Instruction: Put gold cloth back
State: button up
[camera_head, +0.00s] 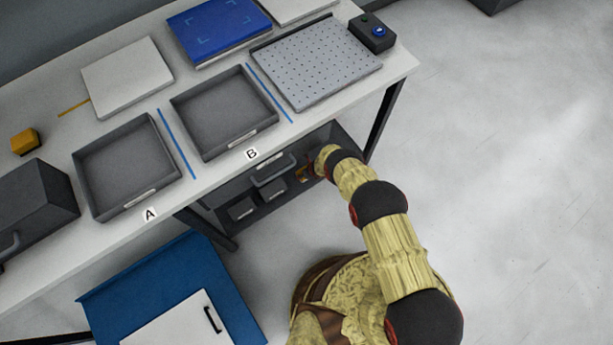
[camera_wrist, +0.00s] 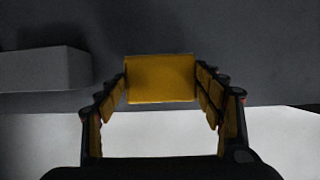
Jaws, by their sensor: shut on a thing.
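In the wrist view, my gripper (camera_wrist: 160,85) is shut on a flat gold piece, the gold cloth (camera_wrist: 160,78), which sits squarely between the two fingertips. In the head view, my gripper (camera_head: 305,172) reaches in under the table's front edge, at the right end of the dark lower shelf (camera_head: 285,205). Only a small orange-gold patch shows there, so the cloth's outline is hidden. In the wrist view, a dark grey surface lies behind the cloth. I cannot tell whether the cloth touches it.
An open drawer (camera_head: 272,170) and small dark bins (camera_head: 242,208) are left of my gripper. A table leg (camera_head: 384,118) stands to its right. Empty trays A (camera_head: 125,168) and B (camera_head: 225,112) and a gold block (camera_head: 25,141) are on the tabletop. A grey block (camera_wrist: 45,68) is at left in the wrist view.

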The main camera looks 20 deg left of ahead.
jog(key=shift+w+a+f+b, duration=0.2)
jog(key=shift+w+f+b, duration=0.25)
jog(key=shift+f+b, duration=1.05)
jog(key=shift+f, duration=0.6)
jog(key=shift+f, duration=0.15)
jog(key=o, duration=1.1)
jog(key=shift+r, duration=0.2)
